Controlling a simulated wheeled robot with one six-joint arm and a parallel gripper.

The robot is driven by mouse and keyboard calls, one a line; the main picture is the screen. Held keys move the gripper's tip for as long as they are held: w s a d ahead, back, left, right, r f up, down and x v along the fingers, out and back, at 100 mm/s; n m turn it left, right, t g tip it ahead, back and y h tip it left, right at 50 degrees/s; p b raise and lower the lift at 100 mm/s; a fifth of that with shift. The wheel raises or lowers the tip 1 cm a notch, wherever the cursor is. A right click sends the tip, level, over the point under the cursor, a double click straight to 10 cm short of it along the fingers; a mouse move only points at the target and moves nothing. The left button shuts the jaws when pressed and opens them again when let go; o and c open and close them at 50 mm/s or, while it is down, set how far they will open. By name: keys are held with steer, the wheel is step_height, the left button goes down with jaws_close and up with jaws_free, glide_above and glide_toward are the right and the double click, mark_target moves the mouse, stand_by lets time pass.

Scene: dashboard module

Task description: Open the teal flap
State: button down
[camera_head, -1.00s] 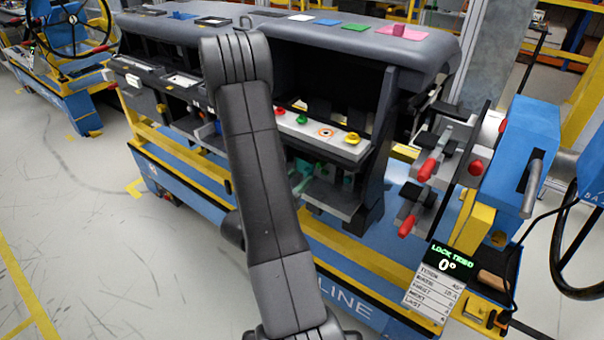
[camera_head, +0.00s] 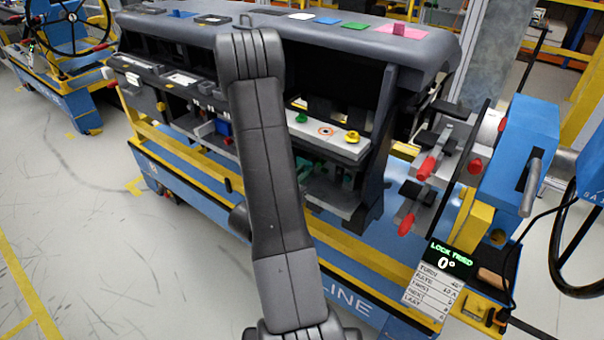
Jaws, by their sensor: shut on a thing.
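A dark teal part (camera_head: 318,169), perhaps the teal flap, shows in the shaded opening low in the dashboard module (camera_head: 412,48). It is small and partly covered by my arm, so I cannot tell how far it stands open. My arm (camera_head: 268,165) rises from the bottom middle and crosses in front of the module. My gripper is hidden behind the arm links, so its jaws and anything between them do not show.
A grey panel with a green knob (camera_head: 301,118) and a yellow knob (camera_head: 352,137) sits above the opening. Red-handled clamps (camera_head: 426,167) and a blue lock unit (camera_head: 519,150) stand at the right. Yellow rails border the blue cart. Floor at left is clear.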

steer(key=shift+a, duration=0.15)
steer(key=w+a+m+g+h+p, duration=0.1)
steer(key=a+m+g+h+p, duration=0.2)
steer(key=m+g+p, duration=0.2)
steer(key=w+a+m+g+h+p, duration=0.1)
steer(key=a+m+g+h+p, duration=0.2)
steer(key=g, duration=1.1)
steer(key=m+p, duration=0.2)
steer(key=m, duration=0.3)
steer(key=shift+w+a+r+m+h, duration=0.15)
steer(key=shift+a+r+m+h, duration=0.1)
steer(key=shift+r+m+h, duration=0.15)
steer(key=g+p, duration=0.1)
steer(key=p, duration=0.2)
steer(key=shift+w+a+m, duration=0.1)
steer(key=shift+w+m, duration=0.05)
steer(key=shift+m, duration=0.15)
steer(key=shift+w+a+f+m+g+y+p, duration=0.15)
steer(key=shift+f+m+g+y+p, duration=0.25)
steer(key=shift+p, duration=1.15)
steer(key=shift+r, duration=0.1)
